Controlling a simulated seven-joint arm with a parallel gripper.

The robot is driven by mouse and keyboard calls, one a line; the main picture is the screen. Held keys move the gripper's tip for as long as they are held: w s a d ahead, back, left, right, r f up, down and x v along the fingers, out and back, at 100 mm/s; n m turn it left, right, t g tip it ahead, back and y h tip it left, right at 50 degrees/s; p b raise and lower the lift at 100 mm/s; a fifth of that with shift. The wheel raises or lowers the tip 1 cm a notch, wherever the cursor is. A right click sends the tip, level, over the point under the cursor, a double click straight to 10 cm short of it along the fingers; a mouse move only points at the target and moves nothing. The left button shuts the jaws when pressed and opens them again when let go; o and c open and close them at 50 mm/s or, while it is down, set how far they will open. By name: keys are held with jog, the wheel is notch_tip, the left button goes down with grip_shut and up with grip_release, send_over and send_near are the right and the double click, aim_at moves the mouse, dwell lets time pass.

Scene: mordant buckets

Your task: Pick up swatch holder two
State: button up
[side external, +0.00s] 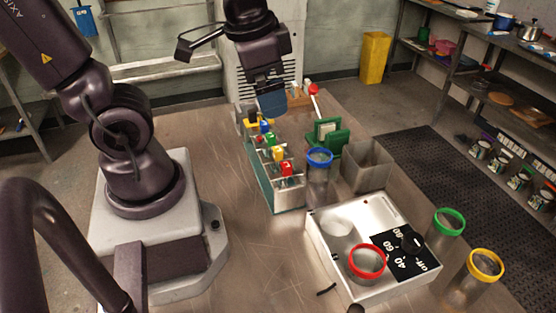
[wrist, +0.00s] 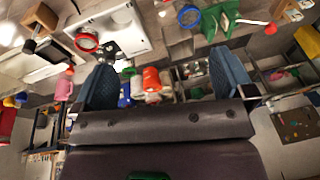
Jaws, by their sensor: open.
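A grey metal rack (side external: 288,198) stands on the wooden table, holding a row of swatch holders with coloured tops. From near to far I see a red one (side external: 286,168), a yellow one (side external: 278,154), a green one (side external: 270,140), then blue, yellow and black ones. No numbers are readable, so I cannot tell which is swatch holder two. My gripper (side external: 272,104) is above the far end of the rack, pointing down. In the wrist view its blue fingers (wrist: 163,82) are apart, with a red top (wrist: 151,78) and other coloured tops showing between them; nothing is held.
A blue-rimmed bucket (side external: 319,157), a green stand (side external: 334,139) and a grey open bin (side external: 366,165) are right of the rack. A white heater box (side external: 325,245) carries a red-rimmed bucket (side external: 367,262). Green-rimmed (side external: 448,222) and yellow-rimmed (side external: 484,266) buckets are farther right.

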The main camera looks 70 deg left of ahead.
jog(key=w+a+f+m+g+y, duration=0.2)
jog(key=a+f+m+g, duration=0.1)
jog(key=f+m, duration=0.45)
jog(key=m+y, duration=0.1)
jog(key=m, duration=0.9)
send_near(278, 149)
jog(key=shift+n, duration=0.25)
jog(key=x, duration=0.5)
jog(key=shift+s+d+f, duration=0.1)
jog(key=shift+s+f, duration=0.05)
jog(key=shift+s, duration=0.1)
jog(key=shift+w+x, duration=0.15)
jog(key=shift+x, duration=1.2)
jog(key=shift+w+x, duration=0.15)
jog(key=shift+x, duration=1.2)
jog(key=shift+c, duration=0.5)
jog(key=c, duration=0.7)
